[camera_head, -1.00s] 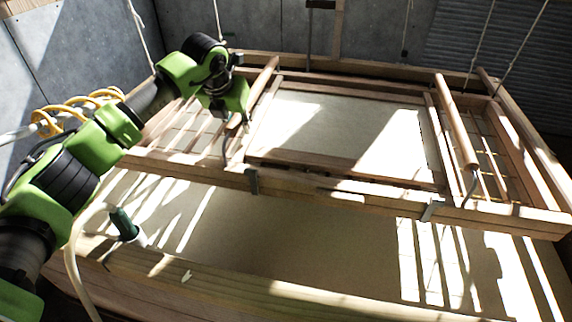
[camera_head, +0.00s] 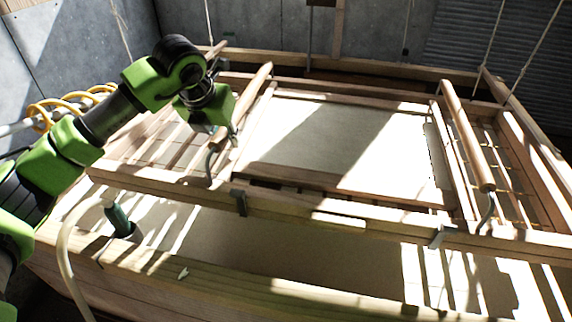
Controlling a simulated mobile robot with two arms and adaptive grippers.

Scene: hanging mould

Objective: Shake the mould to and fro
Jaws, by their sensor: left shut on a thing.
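The mould is a wooden frame (camera_head: 330,206) hung on ropes above a large vat, with a pale rectangular sheet area (camera_head: 330,140) in its middle. It has two round wooden handle bars, a left one (camera_head: 252,92) and a right one (camera_head: 468,135). My left gripper (camera_head: 226,135) is at the near part of the left handle bar and shut on it; the arm partly hides its fingers. My right gripper is not in view.
The vat's thick wooden front rim (camera_head: 250,285) runs below the mould, with pale liquid inside. A green-and-white fitting with a hose (camera_head: 120,222) sits at the vat's left. White ropes (camera_head: 538,45) hang at the corners. Grey walls stand behind.

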